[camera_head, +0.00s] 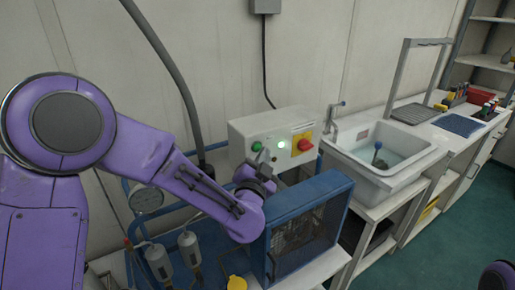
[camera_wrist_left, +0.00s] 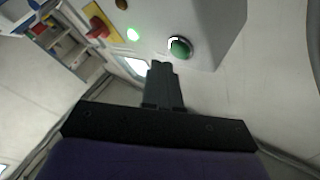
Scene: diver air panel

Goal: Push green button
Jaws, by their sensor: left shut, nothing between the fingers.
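The green button (camera_head: 257,146) is a round push button on the front of a light grey control box (camera_head: 243,129). It also shows in the wrist view (camera_wrist_left: 181,49), with a bright ring at its edge. My left gripper (camera_head: 264,157) is shut and empty, its dark fingers pointing at the box close to the button. In the wrist view the closed fingertips (camera_wrist_left: 162,66) lie just below and left of the button in the picture. The button is not covered; I cannot tell the exact gap to the panel.
A lit green lamp (camera_head: 282,145) and a red knob on a yellow plate (camera_head: 304,144) sit right of the button. A sink (camera_head: 364,163) is to the right. Hoses and a gauge (camera_head: 147,199) are left.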

